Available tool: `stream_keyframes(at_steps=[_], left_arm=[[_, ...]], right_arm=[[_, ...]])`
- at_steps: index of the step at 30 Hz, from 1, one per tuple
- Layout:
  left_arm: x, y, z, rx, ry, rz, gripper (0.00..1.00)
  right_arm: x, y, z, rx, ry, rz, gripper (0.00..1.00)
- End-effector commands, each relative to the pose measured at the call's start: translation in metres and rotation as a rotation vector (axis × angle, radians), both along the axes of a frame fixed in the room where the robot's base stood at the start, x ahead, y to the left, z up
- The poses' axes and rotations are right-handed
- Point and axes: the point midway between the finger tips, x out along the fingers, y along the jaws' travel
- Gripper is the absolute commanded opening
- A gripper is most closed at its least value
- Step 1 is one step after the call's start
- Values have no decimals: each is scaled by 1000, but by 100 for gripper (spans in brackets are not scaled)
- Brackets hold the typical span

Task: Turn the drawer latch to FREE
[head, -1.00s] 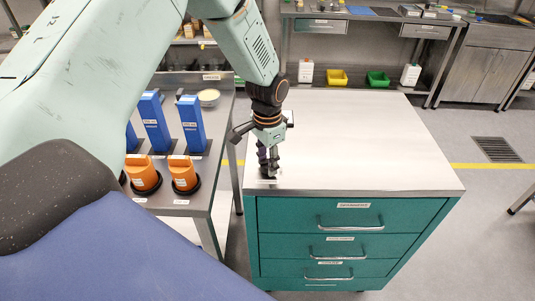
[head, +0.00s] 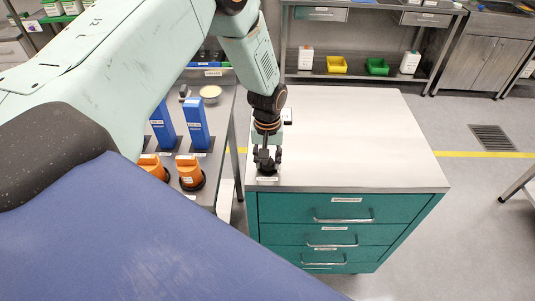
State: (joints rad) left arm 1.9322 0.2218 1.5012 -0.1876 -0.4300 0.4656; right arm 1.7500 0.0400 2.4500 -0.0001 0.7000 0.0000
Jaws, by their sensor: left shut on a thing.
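My left gripper (head: 266,171) points down at the front left corner of that top. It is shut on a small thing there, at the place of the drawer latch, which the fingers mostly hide. A small white label shows at the fingertips, too small to read. I cannot tell which way the latch points. My right gripper is not in view.
A yellow bin (head: 337,64) and a green bin (head: 376,66) sit on a rear bench shelf. Floor right of the cabinet is free.

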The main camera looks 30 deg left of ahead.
Motion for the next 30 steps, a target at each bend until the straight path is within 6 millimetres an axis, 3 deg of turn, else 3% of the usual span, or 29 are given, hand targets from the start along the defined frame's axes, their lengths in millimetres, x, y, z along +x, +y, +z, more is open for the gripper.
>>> stream_keyframes(at_steps=[12, 30], left_arm=[[0, 0, 2, 0, 0, 255, 5], [1, 0, 1, 0, -2, 327, 5]], right_arm=[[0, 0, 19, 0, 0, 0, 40], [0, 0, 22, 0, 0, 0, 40]])
